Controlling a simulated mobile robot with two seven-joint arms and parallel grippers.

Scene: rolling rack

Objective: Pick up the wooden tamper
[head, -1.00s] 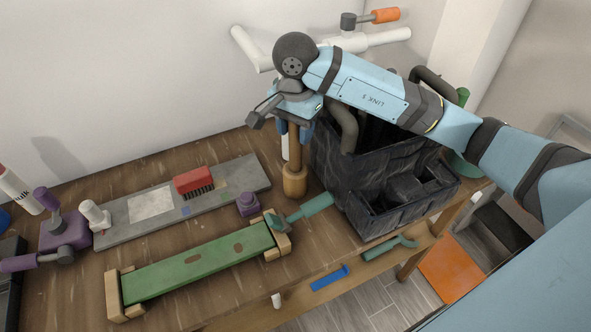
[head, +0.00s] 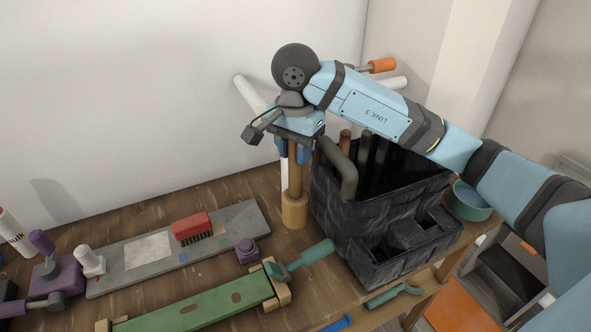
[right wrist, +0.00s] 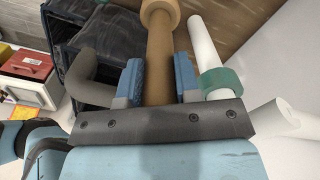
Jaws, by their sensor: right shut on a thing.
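The wooden tamper (head: 294,209) is upright, with a wide round base and a slimmer shaft. My right gripper (head: 294,152) holds it from above, shut on the shaft. In the head view the base appears slightly above the wooden workbench, left of the black crate. In the right wrist view the tamper (right wrist: 160,55) runs between the two blue fingers of my right gripper (right wrist: 158,80). The tamper's top is hidden by the gripper. My left gripper is not in view.
The black crate (head: 333,205) with its thick handle stands close on the right. A white upright tube (head: 284,174) is just behind the tamper. A purple knob (head: 247,251), a red brush (head: 191,225), a teal-handled tool (head: 312,254) and a green board (head: 200,309) lie nearby on the workbench.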

